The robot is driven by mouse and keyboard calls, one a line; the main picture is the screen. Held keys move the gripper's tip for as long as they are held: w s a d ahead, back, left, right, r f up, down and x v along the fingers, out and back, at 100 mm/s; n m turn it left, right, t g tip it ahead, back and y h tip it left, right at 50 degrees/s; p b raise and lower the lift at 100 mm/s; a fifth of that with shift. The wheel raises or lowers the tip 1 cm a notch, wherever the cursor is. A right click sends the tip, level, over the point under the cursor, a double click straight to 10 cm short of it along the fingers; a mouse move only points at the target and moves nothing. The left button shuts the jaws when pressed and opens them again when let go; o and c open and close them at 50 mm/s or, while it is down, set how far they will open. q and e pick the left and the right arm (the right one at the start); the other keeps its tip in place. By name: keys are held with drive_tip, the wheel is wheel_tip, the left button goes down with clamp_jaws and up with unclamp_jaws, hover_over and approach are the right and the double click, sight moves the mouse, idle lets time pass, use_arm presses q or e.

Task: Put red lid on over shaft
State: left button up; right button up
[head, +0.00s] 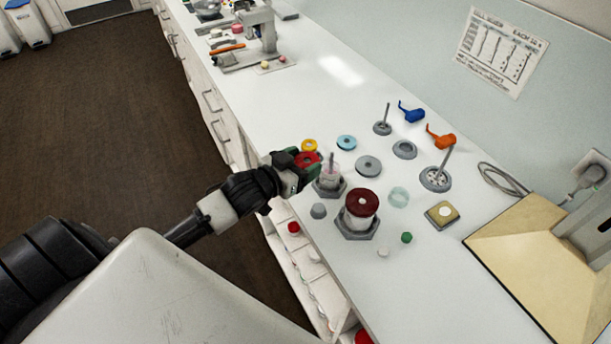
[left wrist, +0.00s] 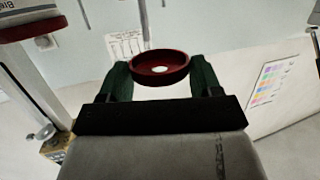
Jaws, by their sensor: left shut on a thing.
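My left gripper (head: 304,166) is shut on a small red lid (head: 306,159) with a light hole at its centre. In the left wrist view the lid (left wrist: 160,63) sits level between the two dark green fingers (left wrist: 160,78). A thin upright grey shaft (head: 331,159) rises from a clear pinkish cup (head: 331,176) on a grey hexagonal base (head: 328,190). In the head view the lid is just left of the shaft, and I see no shaft through it. The lid's exact height is hard to tell. My right gripper is out of view.
A white cylinder with a dark red top (head: 362,202) stands close by on a hexagonal base. Loose discs, a yellow ring (head: 309,145), upright rods, and blue (head: 411,112) and orange (head: 440,136) pieces lie beyond.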

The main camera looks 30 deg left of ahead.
use_arm(q)
drive_tip(key=shift+w+a+r, duration=0.1)
drive_tip(key=shift+w+r, duration=0.05)
drive_tip(key=shift+r, duration=0.2)
drive_tip(key=shift+r+h, duration=0.25)
drive_tip(key=shift+h, duration=0.05)
drive_tip(key=shift+w+d+b, duration=0.3)
drive_tip(key=shift+w+b, duration=0.05)
drive_tip(key=shift+w, duration=0.05)
drive_tip(key=shift+w+d+b, duration=0.4)
drive_tip(key=shift+w+d, duration=0.1)
drive_tip(key=shift+w, duration=0.35)
drive_tip(key=shift+w+d+b, duration=0.35)
drive_tip(key=shift+w+d, duration=0.15)
drive_tip(key=shift+w, duration=0.35)
drive_tip(key=shift+w+d+b, duration=0.4)
drive_tip(key=shift+w+d, duration=0.1)
drive_tip(key=shift+w, duration=0.35)
drive_tip(key=shift+f, duration=0.15)
drive_tip(key=shift+f+b, duration=0.6)
drive_tip(key=shift+f, duration=0.8)
drive_tip(key=shift+f+b, duration=0.7)
drive_tip(key=shift+f, duration=0.85)
